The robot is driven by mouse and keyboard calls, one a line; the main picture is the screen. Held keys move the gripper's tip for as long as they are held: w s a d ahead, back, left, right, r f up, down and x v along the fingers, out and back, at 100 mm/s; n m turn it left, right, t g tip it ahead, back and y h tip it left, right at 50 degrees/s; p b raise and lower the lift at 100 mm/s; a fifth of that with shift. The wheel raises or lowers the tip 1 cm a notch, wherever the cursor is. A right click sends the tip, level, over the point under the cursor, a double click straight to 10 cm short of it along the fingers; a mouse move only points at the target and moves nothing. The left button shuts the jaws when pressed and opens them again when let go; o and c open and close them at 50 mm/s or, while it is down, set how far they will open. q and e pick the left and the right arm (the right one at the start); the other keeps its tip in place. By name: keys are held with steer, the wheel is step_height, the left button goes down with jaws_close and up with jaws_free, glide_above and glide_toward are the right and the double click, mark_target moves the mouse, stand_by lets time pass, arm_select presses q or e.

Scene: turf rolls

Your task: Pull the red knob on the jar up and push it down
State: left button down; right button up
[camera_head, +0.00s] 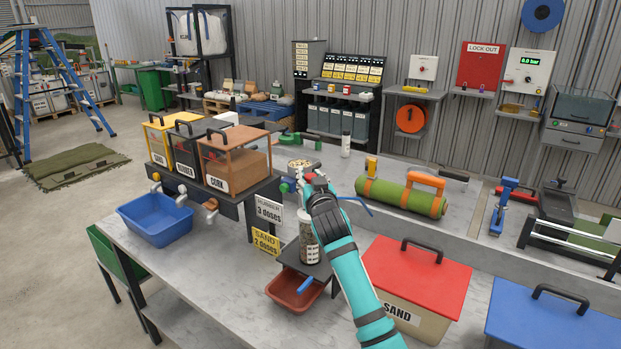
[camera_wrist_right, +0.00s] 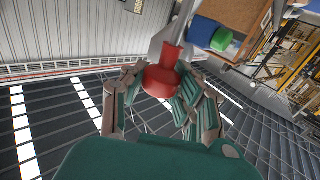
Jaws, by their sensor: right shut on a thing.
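The clear jar (camera_head: 308,243) with a grainy filling stands on a small black stand on the grey bench in the head view. My right gripper (camera_head: 308,179) is above the jar, and its wrist hides the jar's top. In the right wrist view the red knob (camera_wrist_right: 161,80) sits between the fingers of my right gripper (camera_wrist_right: 160,85), which are closed on it. How high the knob stands above the jar is hard to tell. My left gripper is not in view.
A black stand (camera_head: 303,262) with a blue lever holds the jar above a red-brown tray (camera_head: 294,290). Sand, rubber and cork dispensers (camera_head: 235,161) stand left, with a blue bin (camera_head: 154,222) below. A red-lidded sand box (camera_head: 418,275) is close on the right.

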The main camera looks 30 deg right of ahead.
jaws_close()
steer(key=shift+f, duration=0.1)
steer(key=f+b, duration=0.3)
steer(key=f, duration=0.2)
steer(key=shift+w+f, duration=0.2)
steer(key=shift+f, duration=0.35)
steer(key=shift+o, duration=2)
jaws_free()
steer(key=o, duration=0.7)
steer(key=shift+s+r, duration=0.35)
steer(key=shift+r, duration=0.05)
steer(key=shift+c, duration=0.2)
steer(key=shift+w, duration=0.1)
